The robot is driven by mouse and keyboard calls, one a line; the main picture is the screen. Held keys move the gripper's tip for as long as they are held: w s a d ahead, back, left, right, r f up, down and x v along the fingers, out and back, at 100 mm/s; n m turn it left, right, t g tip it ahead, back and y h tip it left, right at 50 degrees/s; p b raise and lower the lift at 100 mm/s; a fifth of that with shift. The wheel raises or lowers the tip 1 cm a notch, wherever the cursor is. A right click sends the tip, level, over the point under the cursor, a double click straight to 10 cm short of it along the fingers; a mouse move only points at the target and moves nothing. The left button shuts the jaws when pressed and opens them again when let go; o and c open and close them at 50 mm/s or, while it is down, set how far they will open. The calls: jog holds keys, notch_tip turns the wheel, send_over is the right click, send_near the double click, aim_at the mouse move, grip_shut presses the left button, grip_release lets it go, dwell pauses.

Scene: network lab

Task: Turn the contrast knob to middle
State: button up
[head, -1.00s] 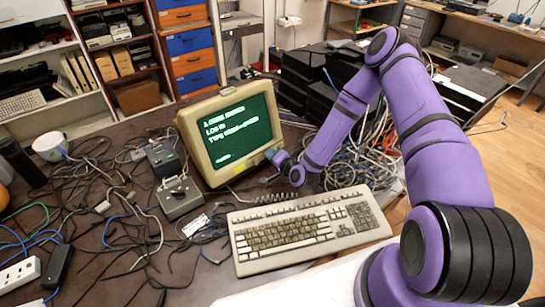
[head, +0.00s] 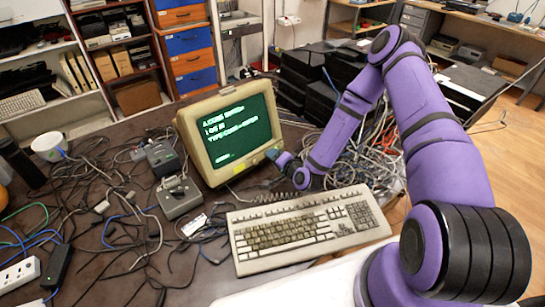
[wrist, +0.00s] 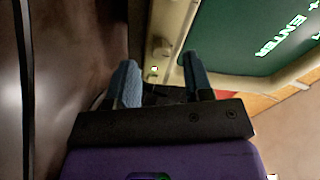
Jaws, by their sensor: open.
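The beige monitor (head: 193,142) with a green-text screen stands on the desk, its front facing right of centre. My gripper (head: 276,156) is at the lower right corner of its front. In the wrist view my gripper (wrist: 160,78) is open, with its two blue-grey fingers apart and nothing between them. Beyond the fingertips, the monitor's bezel (wrist: 178,35) shows a small knob-like beige part (wrist: 162,47) and a small lit spot. Whether that part is the contrast knob, and where its pointer stands, I cannot tell. In the head view the gripper hides this area.
A beige keyboard (head: 305,228) lies in front of the monitor, below my gripper.

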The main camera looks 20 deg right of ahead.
jog(key=v, duration=0.8)
jog(key=shift+s, duration=0.3)
jog(key=shift+r, duration=0.2)
